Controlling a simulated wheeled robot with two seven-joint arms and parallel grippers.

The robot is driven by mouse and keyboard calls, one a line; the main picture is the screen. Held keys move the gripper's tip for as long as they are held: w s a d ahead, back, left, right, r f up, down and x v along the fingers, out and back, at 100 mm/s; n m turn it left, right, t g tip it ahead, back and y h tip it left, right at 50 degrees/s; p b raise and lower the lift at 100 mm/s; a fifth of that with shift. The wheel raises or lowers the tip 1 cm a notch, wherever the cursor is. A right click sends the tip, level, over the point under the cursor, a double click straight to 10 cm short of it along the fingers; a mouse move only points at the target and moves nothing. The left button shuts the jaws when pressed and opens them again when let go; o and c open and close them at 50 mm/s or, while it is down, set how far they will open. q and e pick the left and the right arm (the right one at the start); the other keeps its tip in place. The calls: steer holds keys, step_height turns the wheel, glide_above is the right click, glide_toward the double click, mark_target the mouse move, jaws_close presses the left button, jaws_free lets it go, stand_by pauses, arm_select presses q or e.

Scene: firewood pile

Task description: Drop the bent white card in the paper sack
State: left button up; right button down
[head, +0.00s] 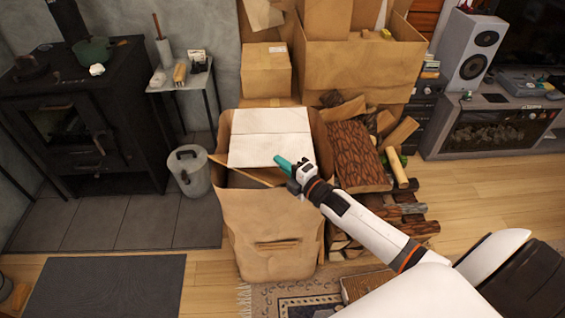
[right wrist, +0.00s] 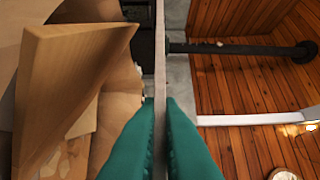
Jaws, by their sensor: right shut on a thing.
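The bent white card (head: 270,130), creased across its middle, is over the mouth of the large brown paper sack (head: 262,225) in the head view. My right gripper (head: 285,163) has teal fingers and is shut on the card's near edge. In the right wrist view the card is seen edge-on as a thin grey strip (right wrist: 160,60) between the fingers. Whether the card touches the sack's rim cannot be told. The card hides much of the sack's opening. My left gripper is out of view.
A tan board (head: 258,177) sticks up in the sack's mouth. A firewood pile (head: 365,155) stands close on the right, cardboard boxes (head: 265,70) behind. A grey bucket (head: 189,170) and black stove (head: 80,125) are left. The floor at front left is mostly clear.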

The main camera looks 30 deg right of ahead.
steer(key=shift+f, duration=0.55)
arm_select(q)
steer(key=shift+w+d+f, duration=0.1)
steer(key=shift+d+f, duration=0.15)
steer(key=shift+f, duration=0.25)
arm_select(e)
steer(key=c, duration=1.5)
jaws_free()
arm_select(q)
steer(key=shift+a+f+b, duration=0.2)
steer(key=shift+b, duration=0.15)
arm_select(e)
steer(key=v, duration=1.2)
